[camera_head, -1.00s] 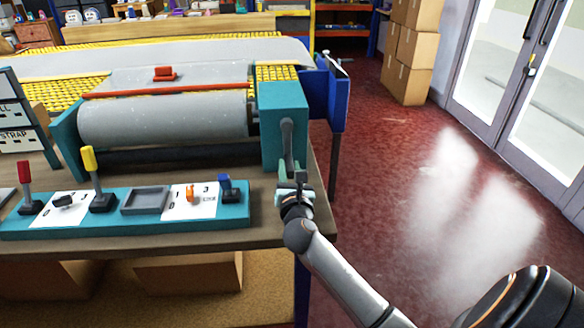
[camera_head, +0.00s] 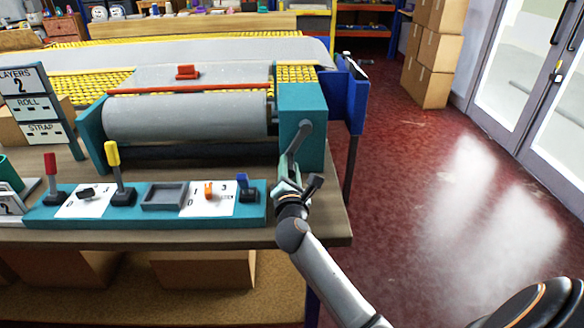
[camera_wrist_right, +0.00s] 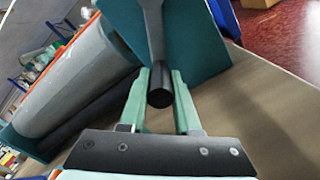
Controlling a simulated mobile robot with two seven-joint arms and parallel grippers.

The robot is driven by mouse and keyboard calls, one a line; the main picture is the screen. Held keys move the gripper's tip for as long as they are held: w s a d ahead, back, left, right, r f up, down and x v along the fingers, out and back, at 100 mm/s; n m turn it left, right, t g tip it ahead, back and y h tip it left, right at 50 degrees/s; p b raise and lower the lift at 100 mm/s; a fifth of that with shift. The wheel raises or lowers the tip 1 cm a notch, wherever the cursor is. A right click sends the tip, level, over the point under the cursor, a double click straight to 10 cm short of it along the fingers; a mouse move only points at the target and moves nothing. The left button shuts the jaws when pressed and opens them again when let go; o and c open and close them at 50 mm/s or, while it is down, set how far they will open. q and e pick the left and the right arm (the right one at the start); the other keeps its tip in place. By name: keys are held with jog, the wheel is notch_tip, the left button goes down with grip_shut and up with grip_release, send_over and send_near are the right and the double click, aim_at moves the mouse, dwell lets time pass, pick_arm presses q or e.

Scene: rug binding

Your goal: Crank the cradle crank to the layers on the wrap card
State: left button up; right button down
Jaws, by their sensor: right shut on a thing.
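In the right wrist view, the pale green fingers of my right gripper (camera_wrist_right: 160,95) are shut on the crank's dark round handle (camera_wrist_right: 160,97). The wrap card (camera_head: 40,108) stands at the left, reading LAYERS 2, ROLL and STRAP. The grey roll (camera_head: 185,118) lies in the cradle, left of the housing. My left gripper is not in view.
A teal control panel (camera_head: 150,222) at the table's front has red, yellow and blue levers, an orange pointer and a grey tray (camera_head: 164,196). A blue panel (camera_head: 357,98) stands behind the housing. Red floor right of the table is open, with cardboard boxes (camera_head: 430,60) at the back.

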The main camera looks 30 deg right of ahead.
jog(key=shift+w+a+r, duration=0.1)
jog(key=shift+a, duration=0.05)
jog(key=c, duration=0.6)
grip_release()
jog(key=v, duration=1.2)
jog(key=shift+s+p, duration=0.3)
jog(key=shift+s, duration=0.05)
dwell(0.6)
